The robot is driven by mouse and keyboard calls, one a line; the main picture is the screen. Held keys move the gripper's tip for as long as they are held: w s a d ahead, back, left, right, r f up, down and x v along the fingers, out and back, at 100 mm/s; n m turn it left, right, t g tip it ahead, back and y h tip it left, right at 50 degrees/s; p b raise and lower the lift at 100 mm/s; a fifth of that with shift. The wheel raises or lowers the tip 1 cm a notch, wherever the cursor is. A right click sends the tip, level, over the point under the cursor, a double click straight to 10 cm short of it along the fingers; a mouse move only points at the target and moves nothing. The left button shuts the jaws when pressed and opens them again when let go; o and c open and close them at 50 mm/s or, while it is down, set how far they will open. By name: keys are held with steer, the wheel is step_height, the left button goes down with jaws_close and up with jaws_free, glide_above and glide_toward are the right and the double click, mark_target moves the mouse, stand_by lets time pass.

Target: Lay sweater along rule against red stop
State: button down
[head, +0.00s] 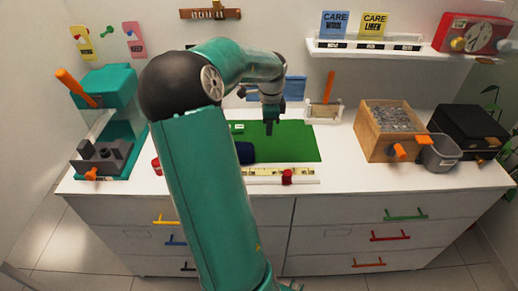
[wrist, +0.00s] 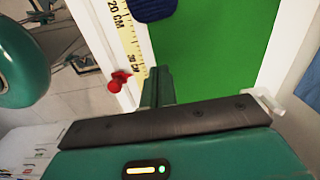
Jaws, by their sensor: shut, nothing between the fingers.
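The dark blue knitted sweater (head: 244,152) lies on the green mat (head: 290,146), mostly hidden behind my arm in the head view. One end of the sweater (wrist: 153,8) shows at the top of the wrist view, beside the yellow rule (wrist: 124,32) near its 20 cm mark. The rule (head: 262,172) runs along the mat's front edge. The red stop (head: 287,177) is at the rule; in the wrist view the stop (wrist: 119,80) is apart from the sweater's visible end. My gripper (head: 269,128) is shut and empty over the mat, right of the sweater.
A wooden box (head: 390,132) with grey contents, a grey bin (head: 440,152) and a black box (head: 470,130) stand at right. A teal device (head: 105,88) and a grey block (head: 102,157) stand at left. A shelf (head: 365,48) hangs above. The mat's right part is clear.

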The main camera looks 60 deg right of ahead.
mark_target(252, 148)
steer(key=f, duration=1)
steer(key=shift+s+d, duration=0.2)
steer(key=shift+s, duration=0.15)
steer(key=w, duration=0.1)
steer(key=w+a, duration=0.1)
steer(key=shift+w, duration=0.3)
steer(key=shift+w+a, duration=0.4)
steer(key=shift+w, duration=0.2)
steer(key=shift+w+a, duration=0.3)
steer(key=shift+w, duration=0.25)
steer(key=shift+w+a, duration=0.25)
steer(key=shift+w, duration=0.3)
